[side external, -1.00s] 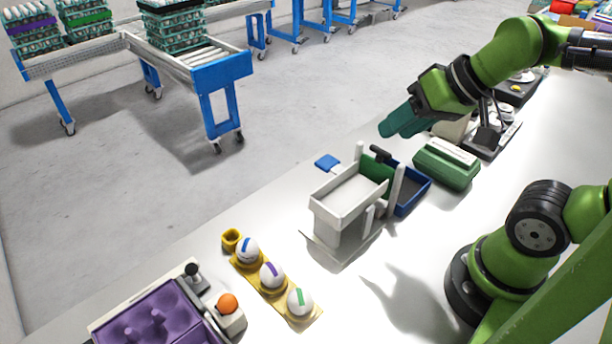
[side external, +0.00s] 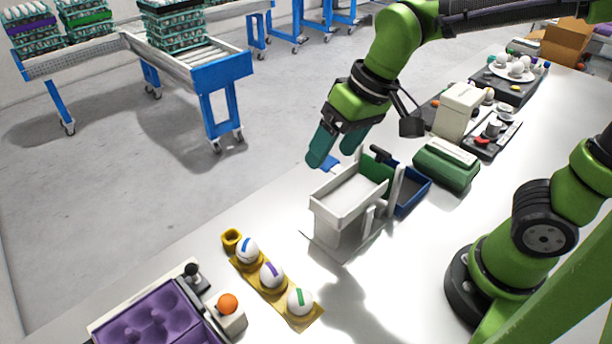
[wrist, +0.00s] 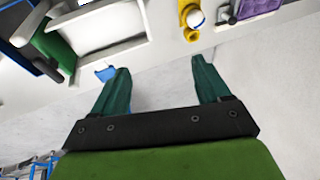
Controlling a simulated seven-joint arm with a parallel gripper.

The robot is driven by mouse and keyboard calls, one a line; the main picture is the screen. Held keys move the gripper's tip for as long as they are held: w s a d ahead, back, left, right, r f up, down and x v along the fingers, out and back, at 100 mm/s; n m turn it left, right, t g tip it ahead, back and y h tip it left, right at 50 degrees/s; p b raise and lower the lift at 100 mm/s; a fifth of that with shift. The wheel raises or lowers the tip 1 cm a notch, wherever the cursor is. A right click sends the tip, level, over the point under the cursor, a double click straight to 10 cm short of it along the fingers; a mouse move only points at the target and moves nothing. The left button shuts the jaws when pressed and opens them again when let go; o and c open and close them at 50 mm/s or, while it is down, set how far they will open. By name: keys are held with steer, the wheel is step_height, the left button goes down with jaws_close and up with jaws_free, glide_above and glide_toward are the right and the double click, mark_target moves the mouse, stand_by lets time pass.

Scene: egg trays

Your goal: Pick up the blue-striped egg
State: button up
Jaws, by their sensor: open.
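The blue-striped egg (side external: 247,250) is white with a blue band. It sits upright at the far end of a yellow holder (side external: 302,322), beside a purple-striped egg (side external: 271,275) and a green-striped egg (side external: 300,301). In the wrist view the blue-striped egg (wrist: 194,18) shows at the top, beyond the fingertips. My gripper (side external: 336,152) has two green fingers, apart and empty. It hangs above the back edge of the grey-white bin, up and to the right of the egg. The open fingers also show in the wrist view (wrist: 162,66).
A grey-white bin stand (side external: 341,222) stands between my gripper and the eggs, with a blue tray (side external: 412,195) and a green box (side external: 446,167) to its right.

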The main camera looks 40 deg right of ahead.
steer(key=w+a+f+n+g, duration=0.1)
steer(key=w+a+f+n, duration=0.15)
steer(key=a, duration=0.25)
steer(key=w+a+f+n+g, duration=0.1)
steer(key=w+a+g, duration=0.15)
steer(key=a, duration=0.35)
glide_above(248, 242)
steer(key=d, duration=0.1)
steer(key=shift+t+h, duration=0.4)
steer(key=shift+t, duration=0.05)
steer(key=f, duration=0.9)
steer(key=shift+s+f, duration=0.25)
steer(key=shift+f, duration=0.1)
steer(key=shift+w+a+f, duration=0.1)
steer(key=shift+a+f, duration=0.1)
steer(key=shift+f, duration=0.8)
steer(key=shift+w+a+f, duration=0.1)
steer(key=shift+a+f, duration=0.05)
steer(key=shift+f, duration=0.9)
steer(key=shift+w+a+f, duration=0.1)
steer(key=shift+a+f, duration=0.1)
steer(key=shift+f, duration=0.8)
steer(key=c, duration=0.8)
